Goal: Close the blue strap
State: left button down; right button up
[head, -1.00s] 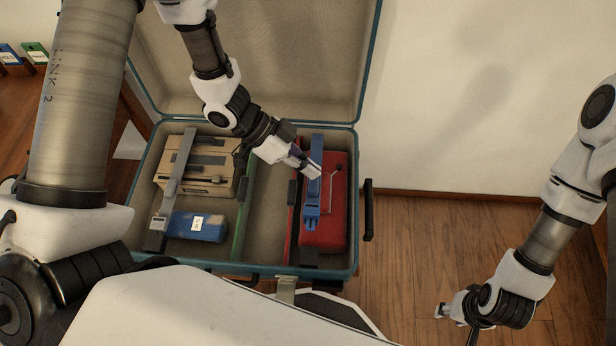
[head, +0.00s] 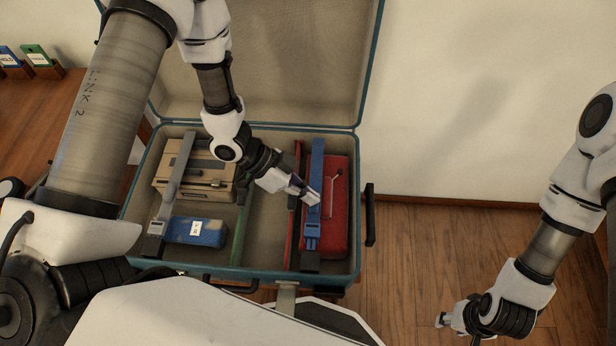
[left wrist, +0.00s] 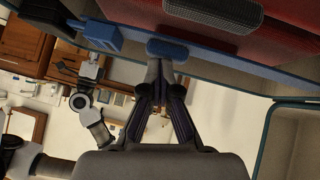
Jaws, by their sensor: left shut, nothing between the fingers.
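The blue strap (head: 315,180) runs lengthwise over a red case (head: 338,220) in the right half of the open suitcase. Its near end has a blue buckle piece (head: 311,240) by the suitcase's front wall. My left gripper (head: 313,198) is shut, with its tips at the strap's middle; I cannot tell whether they touch it. In the left wrist view the shut fingers (left wrist: 158,68) point at a small blue piece (left wrist: 166,49), with a blue buckle (left wrist: 95,38) to the left. My right gripper (head: 440,318) is low at the right, apart from the suitcase; its jaw opening is too small to tell.
The suitcase rim (head: 357,255) surrounds the strap, and its lid (head: 290,60) stands open behind. A grey strap (head: 177,178) crosses a tan box (head: 205,170) at the left, near a blue packet (head: 198,231). A green divider (head: 241,228) stands between the halves.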

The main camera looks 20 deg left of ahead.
pick_arm(q)
jog(key=shift+s+f, duration=0.15)
jog(key=shift+f, duration=0.05)
jog(key=shift+r+p, duration=0.3)
jog(key=shift+p, duration=0.05)
jog(key=s+a+r+p, duration=0.1)
jog(key=a+r+p, duration=0.5)
jog(key=r, duration=0.4)
jog(key=shift+s+a+r, duration=0.35)
jog(key=shift+r, duration=0.05)
